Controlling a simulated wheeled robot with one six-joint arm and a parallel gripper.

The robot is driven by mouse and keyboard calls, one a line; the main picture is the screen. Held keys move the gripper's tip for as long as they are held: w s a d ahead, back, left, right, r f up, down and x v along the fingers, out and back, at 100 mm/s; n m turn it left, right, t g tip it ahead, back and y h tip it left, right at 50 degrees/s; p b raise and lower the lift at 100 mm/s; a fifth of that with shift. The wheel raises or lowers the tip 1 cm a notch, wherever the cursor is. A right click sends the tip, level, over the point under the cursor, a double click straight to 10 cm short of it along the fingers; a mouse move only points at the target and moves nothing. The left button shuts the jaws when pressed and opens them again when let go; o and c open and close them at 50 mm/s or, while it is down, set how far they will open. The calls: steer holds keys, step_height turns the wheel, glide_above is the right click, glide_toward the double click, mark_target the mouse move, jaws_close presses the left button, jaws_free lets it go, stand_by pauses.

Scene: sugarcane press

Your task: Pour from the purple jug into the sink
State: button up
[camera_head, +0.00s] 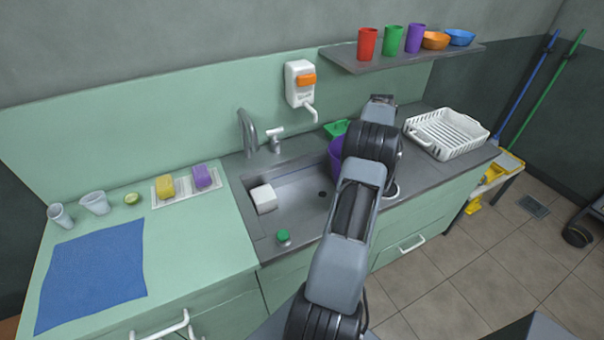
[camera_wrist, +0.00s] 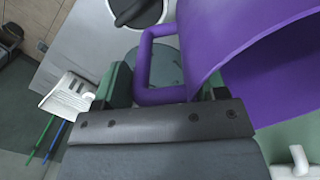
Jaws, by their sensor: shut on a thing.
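The purple jug (camera_head: 336,152) shows at the right end of the sink (camera_head: 300,183), mostly hidden behind my arm. In the wrist view the jug (camera_wrist: 235,45) fills the upper right, with its wide mouth facing the lower right. My gripper (camera_wrist: 165,92) is shut on the jug's loop handle, its jaws on either side of it. The gripper is hidden in the head view. I cannot tell how far the jug tilts or what is in it. The sink basin holds a white block at its left and a dark drain.
A faucet (camera_head: 247,132) stands behind the sink, with a soap dispenser (camera_head: 299,83) on the wall. A white dish rack (camera_head: 447,133) is at right. Sponges (camera_head: 202,176), cups (camera_head: 96,203) and a blue cloth (camera_head: 93,272) are at left. A shelf (camera_head: 400,57) holds cups and bowls.

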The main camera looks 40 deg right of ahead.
steer(key=shift+s+d+f+t+y, duration=0.15)
steer(key=shift+f+t+y, duration=0.2)
steer(key=shift+f, duration=0.25)
steer(key=shift+s+d+f+t+y, duration=0.15)
steer(key=shift+f+t+y, duration=0.15)
steer(key=shift+f, duration=0.3)
steer(key=shift+r, duration=0.1)
steer(key=shift+r+p, duration=1.3)
steer(key=shift+r, duration=0.1)
